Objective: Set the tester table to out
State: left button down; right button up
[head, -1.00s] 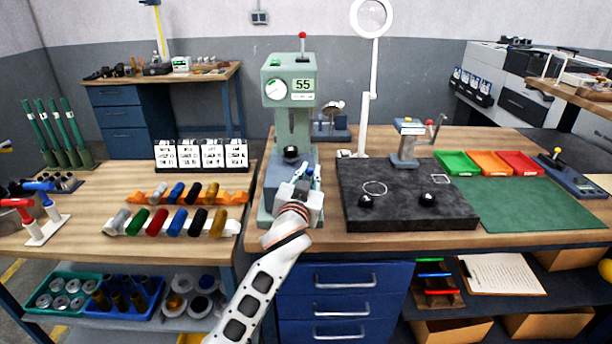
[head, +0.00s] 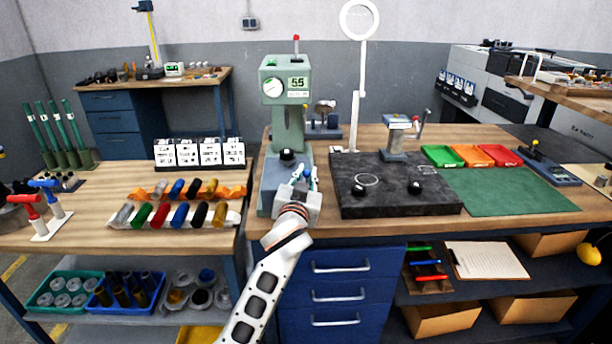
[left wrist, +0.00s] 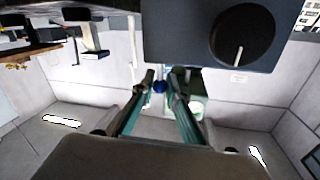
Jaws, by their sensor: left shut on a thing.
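The green tester (head: 287,88) stands on the middle bench, with a round dial and a display reading 55. Its lower part is a blue-grey block (head: 272,176) with a black round piece (head: 287,155) on it. My left gripper (head: 300,186) is at the front of this lower part and covers some of it. In the left wrist view, the fingers (left wrist: 159,84) are closed around a small blue knob (left wrist: 158,87). A dark block with a black disc (left wrist: 240,38) is close above them there. How far out the table stands is hard to tell. My right gripper is not in view.
A black plate (head: 390,198) with two black knobs lies right of the tester, beside a magnifier lamp (head: 359,70). Green, orange and red trays and a green mat (head: 510,190) are farther right. Coloured cylinders (head: 180,213) lie on the left bench.

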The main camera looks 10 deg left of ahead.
pick_arm(q)
jog(key=c, duration=2.1)
grip_release()
jog(key=shift+f, duration=0.15)
jog(key=shift+o, duration=0.6)
jog(key=shift+s, duration=0.25)
jog(key=shift+w, duration=0.1)
jog(key=s, duration=0.7)
jog(key=shift+s+d, duration=0.25)
jog(key=shift+d, duration=0.15)
jog(key=s+f+m+g+h, duration=0.1)
jog(key=s+f, duration=0.2)
jog(key=f, duration=0.4)
jog(key=s+f+g+h, duration=0.1)
jog(key=s+f, duration=0.2)
jog(key=f, duration=0.3)
jog(key=s+a+f+m+g+h, duration=0.1)
jog(key=s+a+f+g, duration=0.1)
jog(key=s+f, duration=1)
jog(key=s+a+f+m+g+h, duration=0.1)
jog(key=s+a+f+g, duration=0.1)
jog(key=s+f, duration=1)
jog(key=shift+s+g, duration=0.6)
jog(key=shift+s, duration=0.55)
